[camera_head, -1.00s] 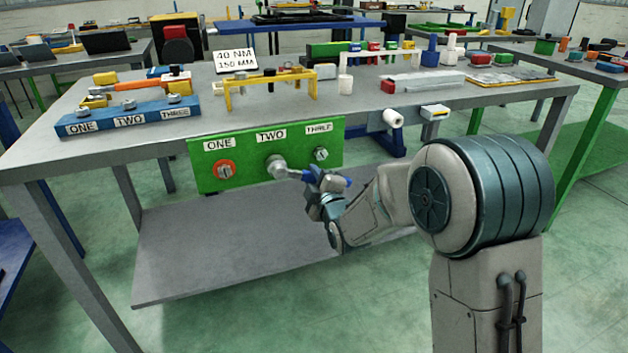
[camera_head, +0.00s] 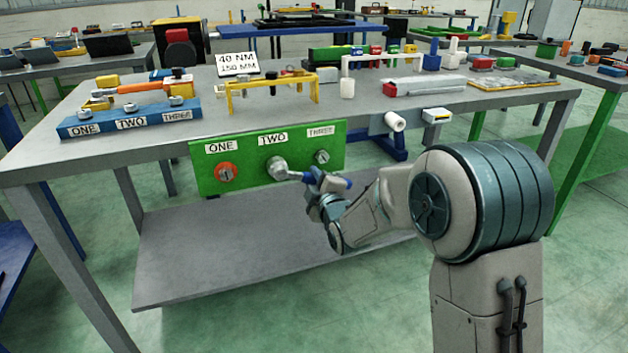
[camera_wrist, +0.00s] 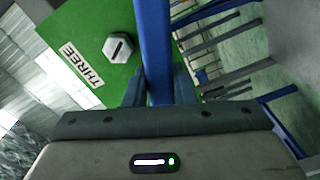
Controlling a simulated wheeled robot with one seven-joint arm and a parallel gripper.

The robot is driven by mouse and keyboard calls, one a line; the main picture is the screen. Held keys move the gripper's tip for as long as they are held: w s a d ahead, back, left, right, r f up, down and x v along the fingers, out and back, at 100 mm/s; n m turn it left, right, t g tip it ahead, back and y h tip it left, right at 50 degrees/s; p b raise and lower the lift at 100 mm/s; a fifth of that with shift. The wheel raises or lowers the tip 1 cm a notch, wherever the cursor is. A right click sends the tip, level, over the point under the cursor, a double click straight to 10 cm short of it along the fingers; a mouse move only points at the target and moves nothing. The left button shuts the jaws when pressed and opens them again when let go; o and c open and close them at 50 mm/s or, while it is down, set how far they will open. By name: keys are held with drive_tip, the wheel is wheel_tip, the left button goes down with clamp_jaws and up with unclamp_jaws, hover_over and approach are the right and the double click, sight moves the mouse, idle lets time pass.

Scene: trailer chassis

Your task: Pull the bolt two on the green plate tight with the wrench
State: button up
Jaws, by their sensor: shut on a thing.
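The green plate (camera_head: 245,188) hangs on the front of the workbench with labels ONE, TWO and THREE. The wrench (camera_head: 293,175) has its round metal head over bolt two, which is hidden under it. My gripper (camera_head: 322,184) is shut on the wrench's blue handle, to the right of bolt two and in front of the plate. In the wrist view the blue handle (camera_wrist: 155,45) runs up between the fingers. Bolt three (camera_head: 321,157) is bare, and its slotted hex head shows in the wrist view (camera_wrist: 118,47). Bolt one (camera_head: 226,173) sits in an orange-red ring.
A blue block (camera_head: 98,131) with its own numbered bolts stands on the bench (camera_head: 215,125) at the left. A sign (camera_head: 238,64) reads 40 NM, 150 MM. A white roll (camera_head: 395,121) juts from the bench front right of the plate. A lower shelf (camera_head: 220,250) lies below.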

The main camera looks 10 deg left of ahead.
drive_tip(key=shift+f, duration=0.1)
clamp_jaws()
drive_tip(key=shift+a+f+m+b, duration=0.15)
drive_tip(key=shift+f+m+b, duration=0.1)
drive_tip(key=shift+m+b, duration=0.4)
drive_tip(key=shift+s+a+f+m+b, duration=0.15)
drive_tip(key=shift+f+m+b, duration=0.1)
drive_tip(key=shift+b, duration=0.4)
drive_tip(key=shift+s+a+f+m+b, duration=0.15)
drive_tip(key=shift+a+f+m+b, duration=0.1)
drive_tip(key=shift+f+m+b, duration=0.5)
drive_tip(key=shift+s+a+r+m+b, duration=0.1)
drive_tip(key=shift+m+b, duration=0.15)
drive_tip(key=shift+b, duration=0.3)
drive_tip(key=shift+s+a+f+m+b, duration=0.2)
drive_tip(key=shift+a+f+m+b, duration=0.2)
drive_tip(key=shift+m+b, duration=0.45)
drive_tip(key=shift+d+r+n+b, duration=0.15)
drive_tip(key=shift+n+b, duration=0.1)
drive_tip(key=shift+b, duration=0.2)
